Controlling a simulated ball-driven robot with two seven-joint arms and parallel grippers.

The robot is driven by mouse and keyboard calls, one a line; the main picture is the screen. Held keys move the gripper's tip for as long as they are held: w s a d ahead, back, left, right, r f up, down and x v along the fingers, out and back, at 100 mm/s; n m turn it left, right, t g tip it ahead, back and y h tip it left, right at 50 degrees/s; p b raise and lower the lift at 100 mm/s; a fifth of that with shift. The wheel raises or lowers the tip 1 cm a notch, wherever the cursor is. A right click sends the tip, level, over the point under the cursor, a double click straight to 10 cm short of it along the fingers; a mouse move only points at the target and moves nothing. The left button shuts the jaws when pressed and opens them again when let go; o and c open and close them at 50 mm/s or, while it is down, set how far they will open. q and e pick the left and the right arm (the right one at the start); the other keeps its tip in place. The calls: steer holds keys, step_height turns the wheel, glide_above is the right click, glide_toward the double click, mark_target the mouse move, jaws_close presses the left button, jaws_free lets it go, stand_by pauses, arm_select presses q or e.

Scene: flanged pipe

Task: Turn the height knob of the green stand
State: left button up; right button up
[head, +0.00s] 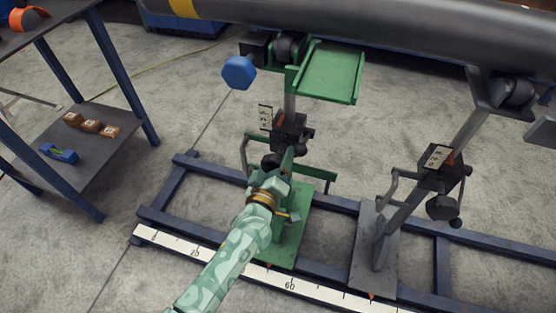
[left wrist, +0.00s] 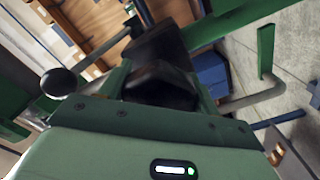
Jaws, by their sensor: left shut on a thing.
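The green stand (head: 289,235) stands on the blue floor frame, its green tray (head: 330,73) and rollers just under the big dark pipe (head: 380,30). A black clamp block with a small scale plate (head: 265,118) sits midway up its post. My left gripper (head: 275,166) reaches the stand from the front, just below this block, and is shut on the dark height knob (left wrist: 160,85). The wrist view shows the knob between the fingers. In the head view my gripper mostly hides the knob. My right gripper is not in view.
A grey stand (head: 378,245) with its own black knob (head: 442,207) is to the right. A blue hexagonal piece (head: 239,72) juts out left of the tray. A white ruler (head: 290,285) runs along the front rail. A shelf table (head: 95,150) stands at left.

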arm_select(q)
steer(key=n, duration=0.6)
steer(key=shift+n, duration=2.4)
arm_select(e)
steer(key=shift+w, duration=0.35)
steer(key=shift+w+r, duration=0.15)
arm_select(q)
steer(key=o, duration=1)
steer(key=shift+r, duration=0.15)
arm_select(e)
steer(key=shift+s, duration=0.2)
